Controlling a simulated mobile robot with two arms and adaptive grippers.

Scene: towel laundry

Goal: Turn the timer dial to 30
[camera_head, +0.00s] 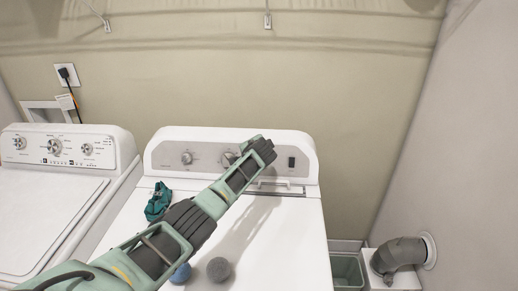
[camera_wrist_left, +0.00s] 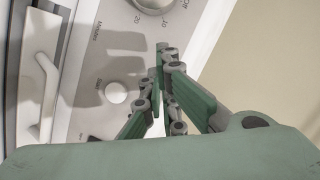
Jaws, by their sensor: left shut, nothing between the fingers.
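The timer dial (camera_head: 229,157) is a round knob on the white dryer's back control panel (camera_head: 165,155). In the left wrist view the dial (camera_wrist_left: 152,4) is cut off at the top edge, with "OFF", "10" and "20" printed around it. Its setting cannot be read. My left gripper (camera_head: 264,146) is in front of the panel, just right of the dial in the head view. In the left wrist view its fingers (camera_wrist_left: 157,75) are shut, empty and apart from the dial. My right gripper is not in view.
A small white button (camera_wrist_left: 116,92) is on the panel near my fingers. A teal cloth (camera_head: 158,202), blue ball (camera_head: 180,273) and grey ball (camera_head: 218,269) lie on the dryer top. A washer (camera_head: 45,205) stands left.

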